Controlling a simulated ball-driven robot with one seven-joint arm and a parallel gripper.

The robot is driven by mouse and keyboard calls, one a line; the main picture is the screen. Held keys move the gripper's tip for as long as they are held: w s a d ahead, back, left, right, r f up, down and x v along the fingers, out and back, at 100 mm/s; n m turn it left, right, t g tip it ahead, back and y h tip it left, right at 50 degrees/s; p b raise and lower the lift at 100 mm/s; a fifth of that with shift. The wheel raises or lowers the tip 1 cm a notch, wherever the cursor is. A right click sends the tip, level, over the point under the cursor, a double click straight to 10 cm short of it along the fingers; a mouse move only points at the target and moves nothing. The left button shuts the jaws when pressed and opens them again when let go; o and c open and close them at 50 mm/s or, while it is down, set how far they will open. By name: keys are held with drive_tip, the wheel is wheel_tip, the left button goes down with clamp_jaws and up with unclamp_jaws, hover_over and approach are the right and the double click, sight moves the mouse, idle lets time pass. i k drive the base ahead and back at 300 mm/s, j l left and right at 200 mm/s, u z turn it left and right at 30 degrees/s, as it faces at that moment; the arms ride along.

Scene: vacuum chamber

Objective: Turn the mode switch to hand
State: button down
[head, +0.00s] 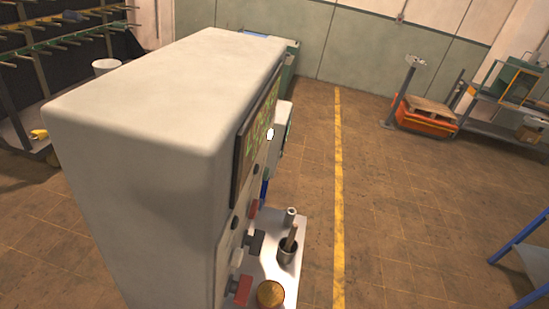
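A large pale grey cabinet (140,130) fills the left and middle of the head view, seen from above and to one side. Its control face looks right and shows at a sharp slant. On it are a dark screen (258,128) with green and yellow marks, and below it several small controls: a black one (255,243), a pale one (237,259) and red ones, the lower red one (238,290) near the bottom edge. I cannot tell which of these is the mode switch or how it is set. My gripper is not in view.
A pale ledge (292,280) juts from the control face, bearing a grey cup with a rod (287,250) and a round orange-brown thing (270,293). A yellow floor line (338,170) runs beyond it. An orange cart (425,115) stands far right; blue-legged furniture (515,255) stands nearer right. Floor between is clear.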

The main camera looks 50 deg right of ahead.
sight(255, 242)
drive_tip(key=k+j+z, duration=0.15)
drive_tip(key=k+z, duration=0.8)
drive_tip(key=i+j, duration=0.2)
drive_tip(key=i, duration=0.25)
drive_tip(key=i+j+u, duration=0.1)
drive_tip(key=i, duration=0.3)
drive_tip(key=i+j, duration=0.2)
drive_tip(key=i, duration=0.25)
drive_tip(key=j+u, duration=0.05)
